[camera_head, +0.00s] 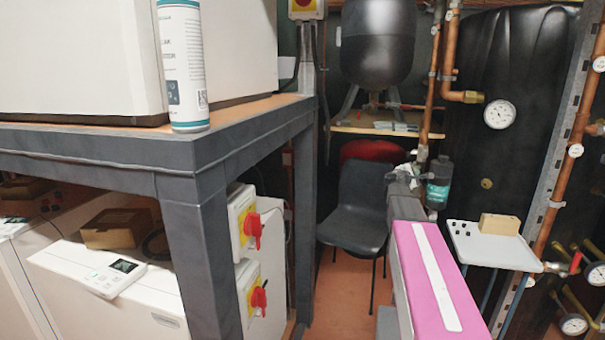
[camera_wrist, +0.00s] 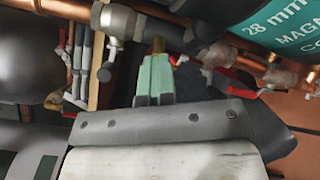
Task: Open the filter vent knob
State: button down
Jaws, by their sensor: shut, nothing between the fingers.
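The filter is a dark canister with a teal label (camera_head: 438,193), right beside my gripper (camera_head: 410,172) in the head view. My gripper's green fingers (camera_wrist: 156,58) are together and empty, pointing toward the pipework. No other part is clearly the vent knob.
In the wrist view, a grey valve (camera_wrist: 120,22) and another fitting (camera_wrist: 216,55) sit on copper pipe around the fingers. In the head view, a black chair (camera_head: 357,210), a dark workbench (camera_head: 190,165) at left and a small white tray (camera_head: 495,248) at right stand near my arm.

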jog(key=shift+w+d+r, duration=0.15)
jog(key=shift+w+r, duration=0.35)
jog(key=shift+w, duration=0.1)
jog(key=shift+w+d+r, duration=0.15)
jog(key=shift+w+r, duration=0.35)
jog(key=shift+w, duration=0.1)
jog(key=shift+r, duration=0.1)
jog(key=v, duration=0.7)
jog(key=shift+s+d+f, duration=0.2)
jog(key=shift+s+d, duration=0.1)
